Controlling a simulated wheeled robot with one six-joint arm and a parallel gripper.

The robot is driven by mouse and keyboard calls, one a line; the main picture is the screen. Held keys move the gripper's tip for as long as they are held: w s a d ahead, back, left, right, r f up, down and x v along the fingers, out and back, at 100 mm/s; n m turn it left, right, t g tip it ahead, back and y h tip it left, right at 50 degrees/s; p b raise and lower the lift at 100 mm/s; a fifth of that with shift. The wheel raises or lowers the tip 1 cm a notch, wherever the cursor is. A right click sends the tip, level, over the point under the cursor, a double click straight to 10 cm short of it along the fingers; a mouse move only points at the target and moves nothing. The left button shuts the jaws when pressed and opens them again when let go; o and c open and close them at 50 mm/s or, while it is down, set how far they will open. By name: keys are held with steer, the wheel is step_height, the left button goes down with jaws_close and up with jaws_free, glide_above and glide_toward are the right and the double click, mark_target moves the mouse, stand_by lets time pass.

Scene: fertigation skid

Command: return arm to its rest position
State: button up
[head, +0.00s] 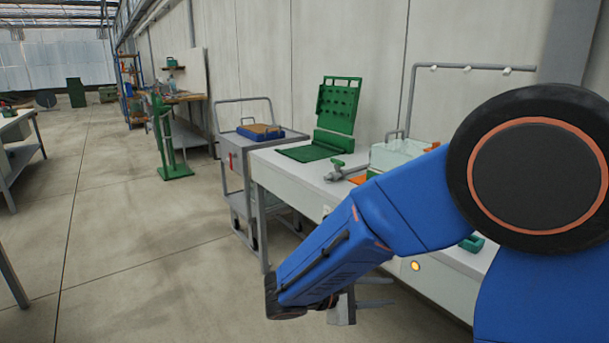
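My blue arm comes in from the right of the head view and reaches down and left, in front of the white bench (268,178). My gripper (390,292) is at the arm's lower end, beside the bench front and below its top. Its two grey fingers point right and stand apart, with nothing visible between them. The arm hides part of the bench top and front.
A grey cart (230,180) stands beyond the bench's left end. Concrete floor (130,250) is open on the left.

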steer(key=s+d+m+g+y, duration=0.5)
steer(key=s+d+m+y, duration=0.1)
steer(key=s+d, duration=0.5)
steer(key=s+r+m+t+y, duration=0.4)
steer(key=s+m+t+y, duration=0.1)
steer(key=s+m+y, duration=0.1)
steer(key=shift+s+a+r+y, duration=0.25)
steer(key=shift+s+a+y, duration=0.2)
steer(key=shift+s+y, duration=0.6)
